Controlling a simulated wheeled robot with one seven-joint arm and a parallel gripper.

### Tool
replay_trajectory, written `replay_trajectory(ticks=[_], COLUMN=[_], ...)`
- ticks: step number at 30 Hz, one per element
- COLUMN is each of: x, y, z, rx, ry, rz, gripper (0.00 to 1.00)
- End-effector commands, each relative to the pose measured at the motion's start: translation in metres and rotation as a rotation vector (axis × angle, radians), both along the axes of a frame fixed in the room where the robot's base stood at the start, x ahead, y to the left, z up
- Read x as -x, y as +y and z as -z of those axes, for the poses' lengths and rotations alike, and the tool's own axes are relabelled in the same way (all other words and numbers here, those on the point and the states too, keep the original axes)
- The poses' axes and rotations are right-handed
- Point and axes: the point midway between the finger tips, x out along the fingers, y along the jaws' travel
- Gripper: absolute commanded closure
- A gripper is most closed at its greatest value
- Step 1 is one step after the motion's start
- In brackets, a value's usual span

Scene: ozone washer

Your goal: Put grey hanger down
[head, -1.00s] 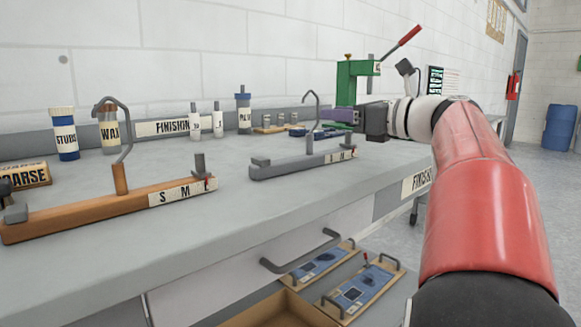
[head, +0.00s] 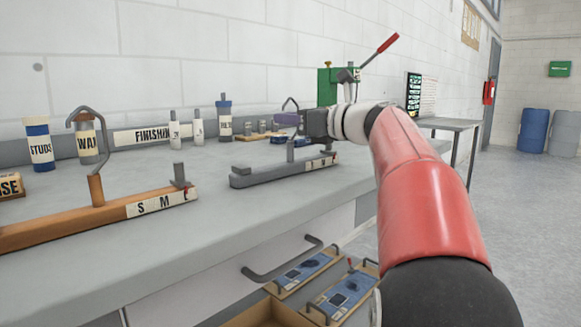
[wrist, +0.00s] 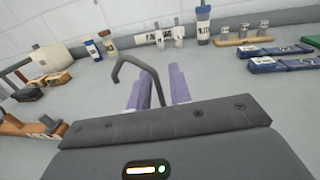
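The grey hanger (head: 265,175) sits on the grey workbench, its long bar flat along the top and its hook rising from the middle. Its right end carries a white size label. My gripper (head: 284,119) is at the hook, above the bar, and its purple finger covers part of the stem. In the wrist view the bent hook (wrist: 152,72) stands between the two purple fingers of my gripper (wrist: 160,88). The fingers are apart, with a gap visible on the stem's right side. The bar is hidden behind the gripper body in the wrist view.
An orange hanger (head: 90,218) lies on the bench to the left. Bottles, including a WAX bottle (head: 87,140), stand along the wall. A green press (head: 326,85) stands behind my gripper. A drawer handle (head: 283,262) juts from the bench front. The bench top before the grey hanger is clear.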

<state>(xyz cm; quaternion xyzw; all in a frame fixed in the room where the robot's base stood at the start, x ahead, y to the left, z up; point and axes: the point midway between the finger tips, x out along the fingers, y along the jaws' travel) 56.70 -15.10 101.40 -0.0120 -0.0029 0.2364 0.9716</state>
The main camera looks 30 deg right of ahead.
Motion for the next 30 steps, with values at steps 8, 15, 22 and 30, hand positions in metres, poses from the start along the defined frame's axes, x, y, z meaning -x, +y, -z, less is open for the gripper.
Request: replay_trajectory(ticks=[8,15,22,30], x=[0.0003,0.0003,0.0003,0.0003], y=[-0.0001,-0.0001,-0.0001,-0.0001], z=[0.0001,0.0001,0.0002,0.0002], rx=[0.0,0.0,0.0,0.0], ry=[0.0,0.0,0.001,0.001], rz=[0.0,0.0,0.0,0.0], gripper=[1.0,1.0,1.0,1.0])
